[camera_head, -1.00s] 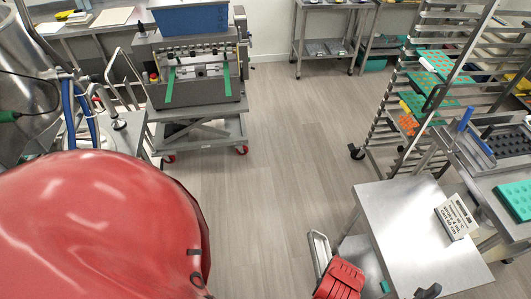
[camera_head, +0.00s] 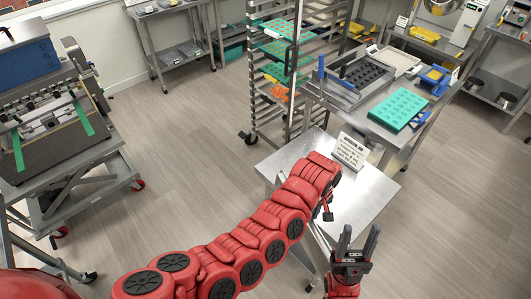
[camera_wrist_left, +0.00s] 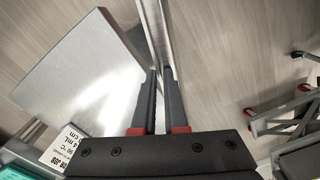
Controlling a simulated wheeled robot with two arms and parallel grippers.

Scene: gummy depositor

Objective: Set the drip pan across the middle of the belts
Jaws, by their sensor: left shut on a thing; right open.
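The drip pan (camera_wrist_left: 153,25) shows in the left wrist view as a long, narrow metal strip, seen nearly edge-on. My left gripper (camera_wrist_left: 160,70) is shut on its near end. In the head view my left gripper (camera_head: 327,212) is by the front edge of the small steel table, partly hidden by its own red arm. My right gripper (camera_head: 358,242) is open and empty, in front of the table, with its fingers pointing up. The two green belts (camera_head: 83,118) are on the depositor machine (camera_head: 60,140) at the left, well away from the pan.
The small steel table (camera_head: 375,190) carries a printed sign (camera_head: 350,151). Behind it are a tall tray rack (camera_head: 290,70) and a bench with a green mold (camera_head: 398,110). Open floor (camera_head: 190,130) lies between the table and the depositor's cart (camera_head: 80,185).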

